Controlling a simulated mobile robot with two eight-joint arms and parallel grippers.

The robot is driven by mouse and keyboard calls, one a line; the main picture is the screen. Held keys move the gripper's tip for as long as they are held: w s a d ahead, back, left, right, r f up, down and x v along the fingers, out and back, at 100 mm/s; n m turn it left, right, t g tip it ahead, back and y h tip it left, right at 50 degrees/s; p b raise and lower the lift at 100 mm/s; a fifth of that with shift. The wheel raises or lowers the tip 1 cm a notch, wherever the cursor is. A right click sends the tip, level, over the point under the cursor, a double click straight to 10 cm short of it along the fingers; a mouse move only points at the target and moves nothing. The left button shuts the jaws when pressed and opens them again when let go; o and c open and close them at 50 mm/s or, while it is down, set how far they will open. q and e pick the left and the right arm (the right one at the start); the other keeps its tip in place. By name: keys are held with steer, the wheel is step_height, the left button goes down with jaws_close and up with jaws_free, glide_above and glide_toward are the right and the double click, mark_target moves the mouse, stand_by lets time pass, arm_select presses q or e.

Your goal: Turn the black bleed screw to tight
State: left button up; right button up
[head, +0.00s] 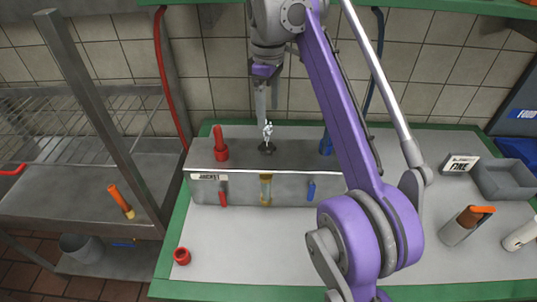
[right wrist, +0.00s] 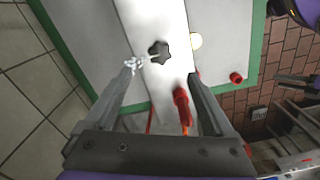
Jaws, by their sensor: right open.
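The black bleed screw (head: 266,148) sits on top of the grey box (head: 225,190); in the right wrist view it is a star-shaped knob (right wrist: 158,53). A small pale, glassy spray-like shape (head: 268,132) rises from it; in the wrist view it reaches toward one fingertip. My right gripper (head: 266,112) points down above and just behind the screw. In the wrist view its two fingers (right wrist: 162,72) are wide apart with nothing held. A dark two-pronged shape (right wrist: 297,82) at the wrist view's right edge looks like my left gripper; its opening is unclear.
A red upright handle (head: 220,145) stands left of the screw and a blue one (head: 326,142) right. Small red and blue levers and an amber sight glass (head: 266,189) are on the box's front.

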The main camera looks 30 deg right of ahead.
mark_target(268, 147)
arm_select(q)
step_height(268, 147, down, 5)
steer(key=b, duration=0.4)
steer(key=shift+s, duration=0.1)
arm_select(e)
steer(key=shift+n, duration=0.5)
step_height(268, 147, down, 11)
steer(key=shift+r, duration=0.1)
